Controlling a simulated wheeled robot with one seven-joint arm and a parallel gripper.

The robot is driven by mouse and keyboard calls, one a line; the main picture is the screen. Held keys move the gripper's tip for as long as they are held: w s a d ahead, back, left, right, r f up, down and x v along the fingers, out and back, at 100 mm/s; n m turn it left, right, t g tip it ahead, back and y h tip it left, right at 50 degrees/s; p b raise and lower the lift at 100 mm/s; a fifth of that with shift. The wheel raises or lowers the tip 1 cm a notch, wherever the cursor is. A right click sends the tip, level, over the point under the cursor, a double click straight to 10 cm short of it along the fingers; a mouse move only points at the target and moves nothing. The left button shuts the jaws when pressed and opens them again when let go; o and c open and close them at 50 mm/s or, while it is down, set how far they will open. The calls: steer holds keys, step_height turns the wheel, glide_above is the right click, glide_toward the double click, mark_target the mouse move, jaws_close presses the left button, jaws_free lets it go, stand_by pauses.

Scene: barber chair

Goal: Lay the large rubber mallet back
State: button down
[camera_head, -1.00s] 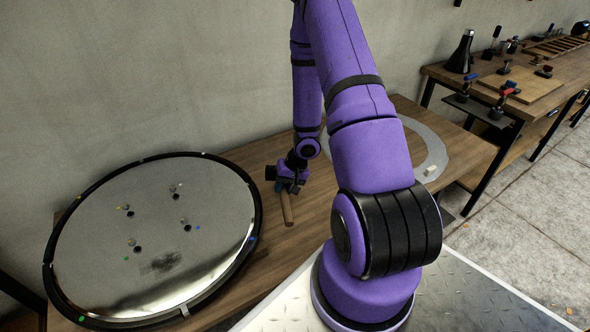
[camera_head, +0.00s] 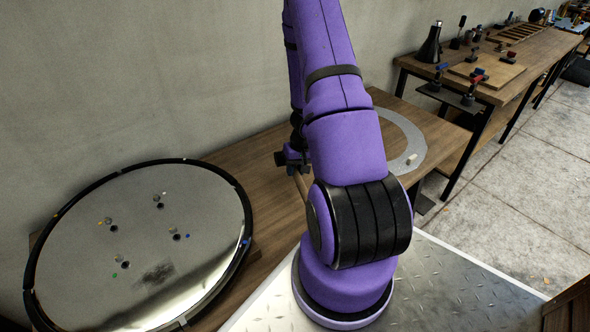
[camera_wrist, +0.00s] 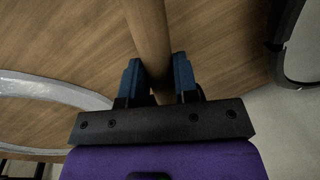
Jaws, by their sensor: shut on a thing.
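My gripper (camera_head: 292,160) is over the wooden table, partly hidden behind my arm in the head view. In the wrist view its two blue fingers (camera_wrist: 158,75) are shut on a round wooden handle (camera_wrist: 148,40), which I take to be the mallet's. The handle runs from between the fingers out past the top edge of that view. A short piece of the handle (camera_head: 302,184) shows below the gripper in the head view. The mallet's head shows in neither view. I cannot tell how high the handle is above the table.
A large round black-rimmed disc (camera_head: 244,205) with small coloured marks takes up the table's left. A flat grey ring (camera_head: 418,140) lies to the right, a small pale block (camera_head: 411,157) on it. A second workbench (camera_head: 540,55) with tools stands at the back right.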

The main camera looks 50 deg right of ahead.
steer(key=shift+f, duration=4.75)
steer(key=c, duration=0.8)
jaws_free()
steer(key=shift+r, duration=0.1)
steer(key=shift+s+d+r, duration=0.2)
steer(key=shift+d+r, duration=0.05)
steer(key=shift+r, duration=1.5)
steer(key=shift+s+d+r, duration=0.15)
steer(key=shift+d+r, duration=0.15)
steer(key=shift+r, duration=1.4)
steer(key=shift+s+d+r, duration=0.2)
steer(key=shift+d+r, duration=0.05)
steer(key=shift+r, duration=1.5)
